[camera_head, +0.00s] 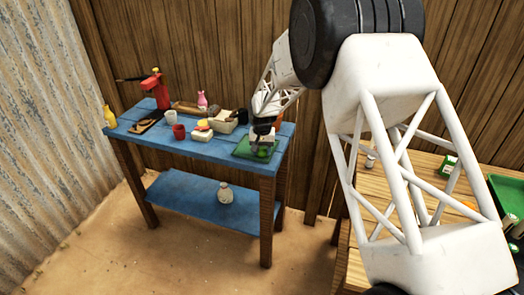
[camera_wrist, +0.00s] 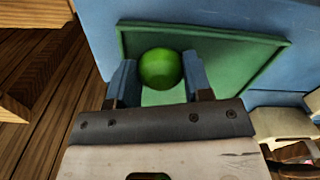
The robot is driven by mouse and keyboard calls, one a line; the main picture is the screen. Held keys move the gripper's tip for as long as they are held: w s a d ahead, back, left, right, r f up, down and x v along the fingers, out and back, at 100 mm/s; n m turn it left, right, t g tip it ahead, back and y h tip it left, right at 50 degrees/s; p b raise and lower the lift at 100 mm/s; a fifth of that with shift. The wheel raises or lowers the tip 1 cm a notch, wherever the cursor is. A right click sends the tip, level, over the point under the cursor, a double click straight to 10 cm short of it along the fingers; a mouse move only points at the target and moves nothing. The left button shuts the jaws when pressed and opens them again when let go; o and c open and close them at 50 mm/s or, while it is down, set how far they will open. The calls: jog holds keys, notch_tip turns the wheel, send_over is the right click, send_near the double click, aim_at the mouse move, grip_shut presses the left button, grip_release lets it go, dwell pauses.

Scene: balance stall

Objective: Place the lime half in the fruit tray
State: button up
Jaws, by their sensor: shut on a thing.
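The lime half (camera_wrist: 160,69) is a round green piece between the fingertips of my gripper (camera_wrist: 160,82) in the wrist view. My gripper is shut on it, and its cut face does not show. A shallow green tray (camera_wrist: 225,62) with a raised rim lies directly beneath and behind it. In the head view, my gripper (camera_head: 263,149) is low over this green tray (camera_head: 243,149) at the right end of the blue table, with the lime half (camera_head: 263,154) at its tip. I cannot tell whether the lime half touches the tray floor.
The blue table (camera_head: 205,149) also bears a cream container (camera_head: 223,125), a red cup (camera_head: 179,132), a white cup (camera_head: 170,116), a yellow bottle (camera_head: 109,117) and a red device (camera_head: 160,94). A wooden table with another green tray (camera_head: 506,193) stands at right.

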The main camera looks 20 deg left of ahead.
aim_at(262, 150)
jog(key=shift+f, duration=0.15)
jog(key=o, duration=0.9)
notch_tip(262, 150, up, 12)
dwell(0.7)
dwell(0.6)
